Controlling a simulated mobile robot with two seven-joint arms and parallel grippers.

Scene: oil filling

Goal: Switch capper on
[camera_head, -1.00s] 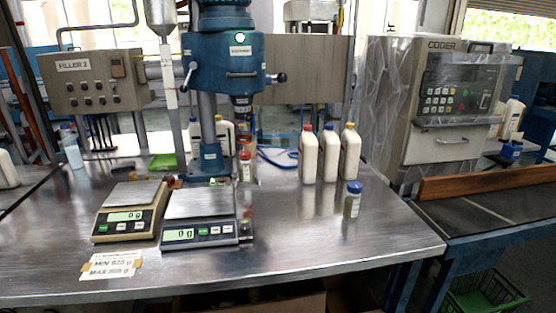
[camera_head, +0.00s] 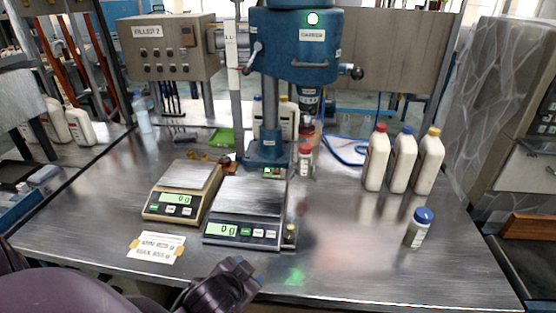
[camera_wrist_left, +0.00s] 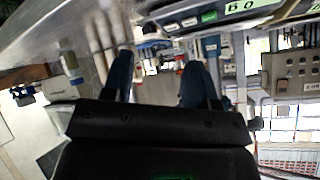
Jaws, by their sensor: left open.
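The blue capper (camera_head: 296,45) stands at the back middle of the metal table. It carries a white label and a round light, pale with a green rim (camera_head: 313,18), and has a dark lever on each side. My left gripper (camera_head: 250,272) is low at the table's front edge, in front of the scales and well apart from the capper. In the left wrist view its two blue fingers (camera_wrist_left: 158,72) are spread with nothing between them. My right gripper is out of view.
Two scales, beige (camera_head: 184,190) and dark (camera_head: 245,212), stand before the capper, both reading 0 g. Three white bottles (camera_head: 402,162) and a blue-capped jar (camera_head: 419,228) stand right. A red-capped bottle (camera_head: 305,160) is beside the capper. The front right table is clear.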

